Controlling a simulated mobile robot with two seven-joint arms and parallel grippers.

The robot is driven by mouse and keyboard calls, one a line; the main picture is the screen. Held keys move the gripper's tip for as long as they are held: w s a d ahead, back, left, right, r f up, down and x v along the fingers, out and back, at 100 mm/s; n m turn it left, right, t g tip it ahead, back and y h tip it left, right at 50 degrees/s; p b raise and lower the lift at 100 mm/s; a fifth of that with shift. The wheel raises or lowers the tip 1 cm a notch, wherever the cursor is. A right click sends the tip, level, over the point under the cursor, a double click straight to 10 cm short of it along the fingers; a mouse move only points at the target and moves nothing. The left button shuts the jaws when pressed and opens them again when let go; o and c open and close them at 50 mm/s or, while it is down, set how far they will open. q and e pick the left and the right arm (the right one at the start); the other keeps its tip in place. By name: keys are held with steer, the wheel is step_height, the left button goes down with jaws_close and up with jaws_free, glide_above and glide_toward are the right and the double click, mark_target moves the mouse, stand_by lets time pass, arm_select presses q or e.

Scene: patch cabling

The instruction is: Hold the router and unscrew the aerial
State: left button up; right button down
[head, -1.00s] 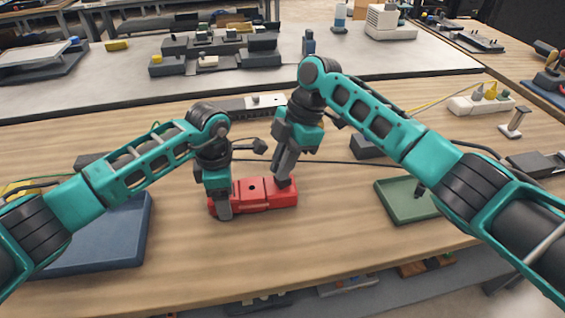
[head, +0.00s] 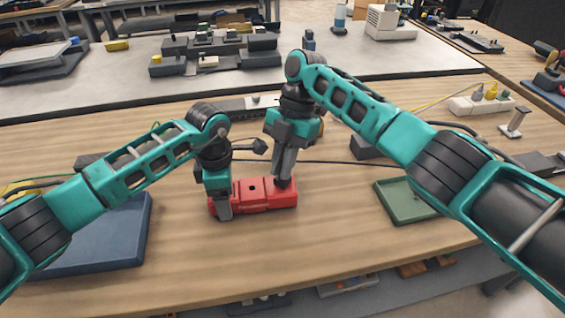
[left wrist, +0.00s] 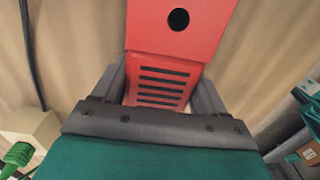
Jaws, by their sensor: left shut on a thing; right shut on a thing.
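The red router (head: 256,196) lies on the wooden table. My left gripper (head: 221,206) is shut across its left end. The left wrist view shows the router (left wrist: 180,30) with a round dark hole and a row of slots, one finger on each side of it. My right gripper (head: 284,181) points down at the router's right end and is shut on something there. This fits the aerial, which is hidden by the fingers; only a dark bit shows at the fingertips.
A blue tray (head: 105,245) lies at the left and a green tray (head: 392,212) at the right. A pale power strip (head: 480,104) is at the back right. A dark cable runs behind the router. The table in front of the router is clear.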

steer(key=shift+d, duration=0.15)
steer(key=n+h, duration=0.1)
steer(key=n, duration=0.3)
steer(key=shift+w+n+g+h, duration=0.1)
steer(key=shift+n+g+h, duration=0.2)
steer(key=shift+n+h, duration=0.1)
steer(key=c, duration=1.5)
jaws_free()
steer(key=shift+o, duration=0.2)
steer(key=shift+r, duration=0.1)
steer(key=shift+r, duration=1.4)
steer(key=shift+o, duration=0.3)
